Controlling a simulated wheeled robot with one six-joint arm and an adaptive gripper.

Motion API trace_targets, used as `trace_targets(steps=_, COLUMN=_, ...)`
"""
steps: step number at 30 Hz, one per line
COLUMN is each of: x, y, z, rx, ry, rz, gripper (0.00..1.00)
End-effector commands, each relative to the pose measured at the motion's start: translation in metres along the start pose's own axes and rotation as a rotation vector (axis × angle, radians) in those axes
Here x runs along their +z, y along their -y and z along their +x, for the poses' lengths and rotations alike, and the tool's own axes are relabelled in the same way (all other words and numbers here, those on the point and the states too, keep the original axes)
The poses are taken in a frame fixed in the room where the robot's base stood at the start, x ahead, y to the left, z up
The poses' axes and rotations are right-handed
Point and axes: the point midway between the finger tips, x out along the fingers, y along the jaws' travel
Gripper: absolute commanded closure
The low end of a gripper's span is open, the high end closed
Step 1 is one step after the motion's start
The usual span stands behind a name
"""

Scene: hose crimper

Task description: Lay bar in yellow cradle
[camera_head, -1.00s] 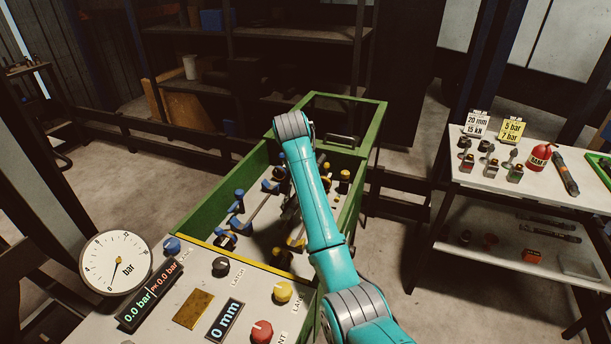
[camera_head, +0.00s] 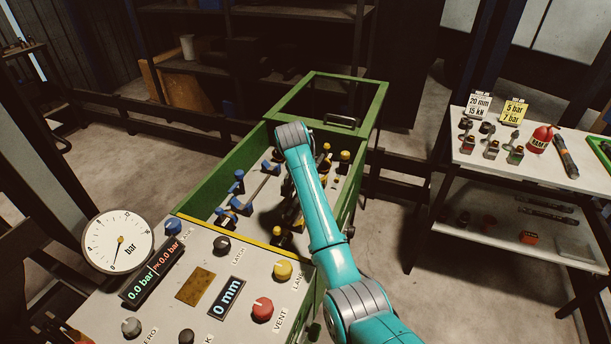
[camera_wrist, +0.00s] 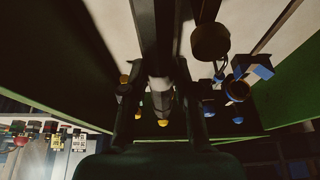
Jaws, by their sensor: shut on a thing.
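My gripper (camera_wrist: 160,112) is shut on a grey bar (camera_wrist: 160,92) in the wrist view; the bar's end shows between the dark fingers. Yellow-capped parts (camera_wrist: 162,123) lie beyond the fingers, close to the bar's end. In the head view my teal arm covers most of the gripper and the bar. Yellow parts of the cradle (camera_head: 344,156) show right of the arm, inside the green machine, and another yellow part (camera_head: 276,234) shows near the front. Whether the bar touches the yellow cradle I cannot tell.
Blue holders (camera_head: 238,181) with a thin pale rod (camera_head: 264,186) stand left of the arm, inside green walls (camera_head: 205,183). The control panel (camera_head: 195,290) with knobs and a gauge (camera_head: 117,240) is in front. A white table (camera_head: 520,170) with small tools stands right.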

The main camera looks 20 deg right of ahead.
Motion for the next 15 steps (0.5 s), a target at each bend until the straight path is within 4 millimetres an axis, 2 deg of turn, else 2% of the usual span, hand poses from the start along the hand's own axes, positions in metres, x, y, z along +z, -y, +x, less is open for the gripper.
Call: trace_targets(steps=15, x=0.011, y=0.000, z=0.028, rx=-0.001, ry=-0.002, rz=0.000, gripper=1.00)
